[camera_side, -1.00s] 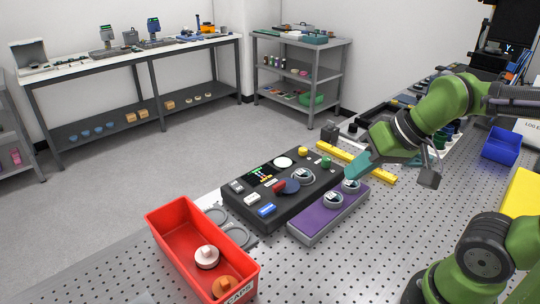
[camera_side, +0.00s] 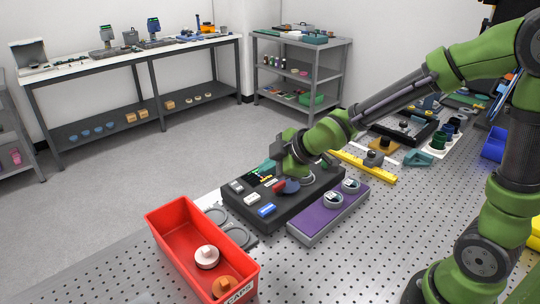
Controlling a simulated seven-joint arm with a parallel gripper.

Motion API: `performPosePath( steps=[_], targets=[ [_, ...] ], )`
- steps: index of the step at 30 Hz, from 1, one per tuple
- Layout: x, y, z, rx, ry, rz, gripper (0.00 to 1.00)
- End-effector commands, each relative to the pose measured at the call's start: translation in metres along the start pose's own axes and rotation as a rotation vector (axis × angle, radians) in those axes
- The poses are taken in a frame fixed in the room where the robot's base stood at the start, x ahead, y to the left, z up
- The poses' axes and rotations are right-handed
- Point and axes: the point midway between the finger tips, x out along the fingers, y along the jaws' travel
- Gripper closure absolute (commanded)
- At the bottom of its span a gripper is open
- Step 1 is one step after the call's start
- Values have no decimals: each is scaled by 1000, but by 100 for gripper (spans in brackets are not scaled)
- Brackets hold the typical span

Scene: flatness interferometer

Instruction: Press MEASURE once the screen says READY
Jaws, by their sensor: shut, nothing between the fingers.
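The black instrument box (camera_side: 244,217) lies on the perforated table, with several coloured parts on top. These include a blue block (camera_side: 267,210), a red block (camera_side: 278,185), a pale block (camera_side: 237,187) and a dark blue round part (camera_side: 291,187). No lettering on it is readable, so I cannot tell which is MEASURE. No screen text is readable.
A purple block (camera_side: 318,221) with two round pieces on top stands right of the box. A red bin (camera_side: 165,236) holding a white and an orange piece stands in front. A yellow bar (camera_side: 363,166) lies behind. Perforated table at the lower right is free.

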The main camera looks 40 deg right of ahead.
Motion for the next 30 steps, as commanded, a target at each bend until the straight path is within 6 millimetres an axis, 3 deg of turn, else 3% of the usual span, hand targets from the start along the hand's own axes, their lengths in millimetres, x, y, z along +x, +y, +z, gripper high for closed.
performPosePath(
  steps=[11, 30],
  targets=[
    [2, -3, 2, 3, -2, -3, 100],
    [55, -42, 42, 3, -5, -4, 100]
  ],
)
